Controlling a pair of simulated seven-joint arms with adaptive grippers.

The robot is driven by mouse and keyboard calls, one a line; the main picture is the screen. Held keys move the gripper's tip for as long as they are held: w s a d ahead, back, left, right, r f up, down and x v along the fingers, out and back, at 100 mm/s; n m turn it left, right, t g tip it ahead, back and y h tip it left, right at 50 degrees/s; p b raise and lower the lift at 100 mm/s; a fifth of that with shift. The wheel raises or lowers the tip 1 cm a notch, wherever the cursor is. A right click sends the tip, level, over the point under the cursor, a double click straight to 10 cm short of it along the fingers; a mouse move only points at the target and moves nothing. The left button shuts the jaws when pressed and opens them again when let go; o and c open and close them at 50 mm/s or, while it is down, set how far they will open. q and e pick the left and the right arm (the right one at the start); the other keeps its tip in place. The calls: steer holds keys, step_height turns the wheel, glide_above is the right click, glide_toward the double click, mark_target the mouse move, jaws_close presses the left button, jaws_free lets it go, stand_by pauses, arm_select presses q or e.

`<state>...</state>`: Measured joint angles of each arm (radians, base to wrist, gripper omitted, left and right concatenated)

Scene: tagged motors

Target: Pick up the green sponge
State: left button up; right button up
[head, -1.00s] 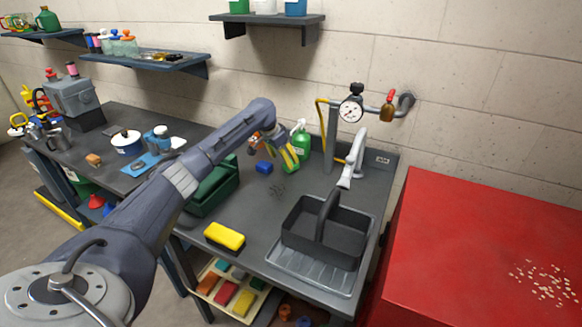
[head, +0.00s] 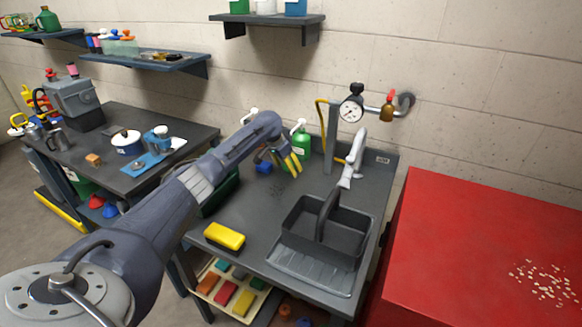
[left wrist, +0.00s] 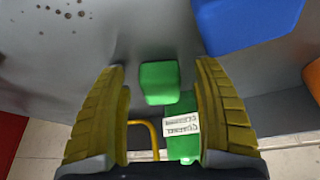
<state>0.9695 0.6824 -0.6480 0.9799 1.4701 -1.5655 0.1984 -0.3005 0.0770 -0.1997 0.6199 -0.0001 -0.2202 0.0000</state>
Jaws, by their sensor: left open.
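In the left wrist view, a green block that looks like the green sponge (left wrist: 160,82) lies on the dark worktop, between and beyond my two yellow fingers. My left gripper (left wrist: 161,68) is open, with nothing held between its fingers. In the head view, my left gripper (head: 294,167) points down over the back of the worktop, beside the blue block (head: 264,167). There the green sponge is not clearly visible; the gripper seems to hide it. A green bottle (head: 301,140) stands behind the gripper, and a labelled green thing (left wrist: 182,130) shows past the sponge. My right gripper is not in view.
The blue block (left wrist: 245,22) is close beside one finger in the wrist view. A yellow sponge (head: 225,236) lies at the worktop's front edge. A dark caddy (head: 322,232) stands at the sink. A faucet (head: 354,160) rises right of my gripper. A red cabinet (head: 470,240) is at right.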

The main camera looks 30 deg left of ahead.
arm_select(q)
steer(key=c, duration=1)
steer(key=shift+c, duration=0.2)
steer(key=shift+s+r, duration=0.2)
steer(key=shift+r, duration=0.25)
step_height(320, 180, up, 6)
steer(key=shift+r, duration=0.25)
steer(key=s, duration=0.6)
steer(key=s+d, duration=0.1)
steer(key=s, duration=0.6)
steer(key=s+d, duration=0.1)
steer(key=s, duration=0.5)
steer(key=shift+s+f, duration=0.2)
steer(key=shift+s, duration=0.05)
steer(key=shift+o, duration=1.3)
steer(key=c, duration=0.5)
